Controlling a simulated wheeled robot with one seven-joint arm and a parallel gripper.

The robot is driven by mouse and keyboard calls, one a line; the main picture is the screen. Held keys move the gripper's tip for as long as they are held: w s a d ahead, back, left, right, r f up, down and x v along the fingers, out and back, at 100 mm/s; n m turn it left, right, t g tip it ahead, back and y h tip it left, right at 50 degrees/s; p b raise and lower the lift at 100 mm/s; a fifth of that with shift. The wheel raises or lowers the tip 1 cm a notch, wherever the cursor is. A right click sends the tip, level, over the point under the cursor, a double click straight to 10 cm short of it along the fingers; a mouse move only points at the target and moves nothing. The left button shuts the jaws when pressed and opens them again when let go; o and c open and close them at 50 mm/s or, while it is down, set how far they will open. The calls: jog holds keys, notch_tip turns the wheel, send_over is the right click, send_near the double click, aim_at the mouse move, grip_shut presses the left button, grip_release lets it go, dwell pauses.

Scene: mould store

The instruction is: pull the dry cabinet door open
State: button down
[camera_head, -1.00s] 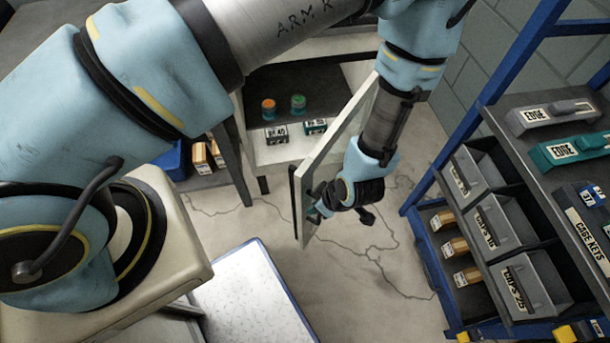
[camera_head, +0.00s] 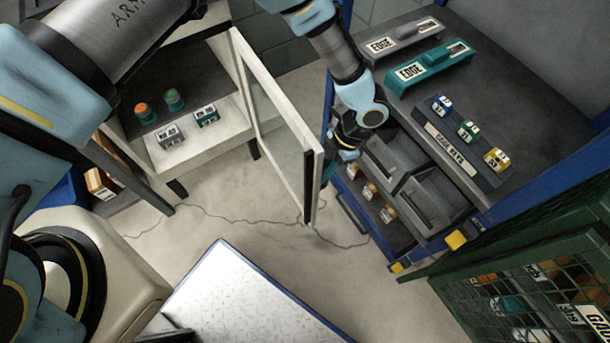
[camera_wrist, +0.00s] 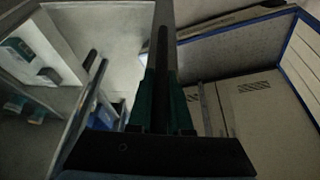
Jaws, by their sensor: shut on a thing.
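The dry cabinet (camera_head: 205,145) stands at the left of the head view, its pale interior exposed. Its door (camera_head: 272,115), a pale frame around a clear pane, stands wide open, swung out to the right. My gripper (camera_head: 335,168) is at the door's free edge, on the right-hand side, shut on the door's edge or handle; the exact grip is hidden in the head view. In the wrist view my gripper's teal fingers (camera_wrist: 163,105) close on a dark upright bar, seemingly the door handle (camera_wrist: 163,60).
A rack with grey bins (camera_head: 435,200) stands close to the right of my gripper. A green mesh cage (camera_head: 530,280) is at lower right. A white blue-edged platform (camera_head: 240,300) lies in front. Jars and labelled blocks (camera_head: 168,136) sit in the cabinet.

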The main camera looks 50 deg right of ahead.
jog(key=shift+s+d+f, duration=0.15)
jog(key=shift+s+d, duration=0.35)
jog(key=shift+s, duration=0.25)
jog(key=c, duration=1.1)
grip_release()
jog(key=shift+o, duration=1.3)
jog(key=shift+w+d, duration=0.1)
jog(key=shift+w, duration=0.1)
jog(key=shift+d+r, duration=0.1)
jog(key=shift+r, duration=0.1)
jog(key=b+v, duration=0.2)
jog(key=v, duration=0.8)
jog(key=shift+d+r, duration=0.2)
jog(key=shift+r, duration=0.05)
